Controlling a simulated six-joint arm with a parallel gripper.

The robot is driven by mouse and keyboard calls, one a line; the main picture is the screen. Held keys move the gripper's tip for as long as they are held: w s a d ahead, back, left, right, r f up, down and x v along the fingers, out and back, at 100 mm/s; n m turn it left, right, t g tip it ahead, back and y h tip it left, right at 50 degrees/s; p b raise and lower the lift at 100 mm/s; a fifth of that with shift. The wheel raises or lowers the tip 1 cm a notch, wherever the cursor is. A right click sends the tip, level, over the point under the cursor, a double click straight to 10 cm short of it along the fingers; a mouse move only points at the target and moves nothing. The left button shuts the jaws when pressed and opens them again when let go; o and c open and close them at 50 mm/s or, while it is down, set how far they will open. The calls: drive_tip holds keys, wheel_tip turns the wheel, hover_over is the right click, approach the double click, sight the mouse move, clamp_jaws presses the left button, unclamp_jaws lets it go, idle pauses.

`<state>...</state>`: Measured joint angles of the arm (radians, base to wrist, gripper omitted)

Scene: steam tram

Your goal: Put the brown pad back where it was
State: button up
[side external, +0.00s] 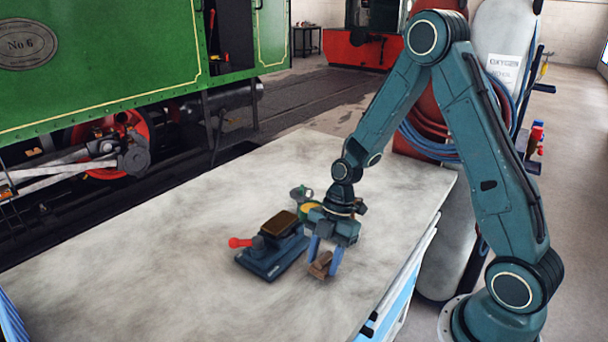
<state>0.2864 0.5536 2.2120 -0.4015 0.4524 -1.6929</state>
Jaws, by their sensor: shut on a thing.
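My gripper (323,264) points down with its two blue fingers shut on a brown block-like piece (320,266), which looks like the brown pad. The piece is low over the table or touching it; I cannot tell which. Just left of it is a dark blue device (262,266) with a flat base and a red ball knob (238,242). A dark brown, flat-topped part (279,223) sits raised on the device. The fingers hide part of the held piece.
Behind my gripper on the table (150,240) are a yellow-green round item (310,210) and a small grey item (300,193), partly hidden. The table is clear on the left and in front. A green steam tram (130,60) stands beyond it.

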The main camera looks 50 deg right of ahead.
drive_tip(key=shift+f, duration=0.9)
drive_tip(key=shift+f, duration=0.15)
drive_tip(key=o, duration=1)
drive_tip(key=v, duration=1.2)
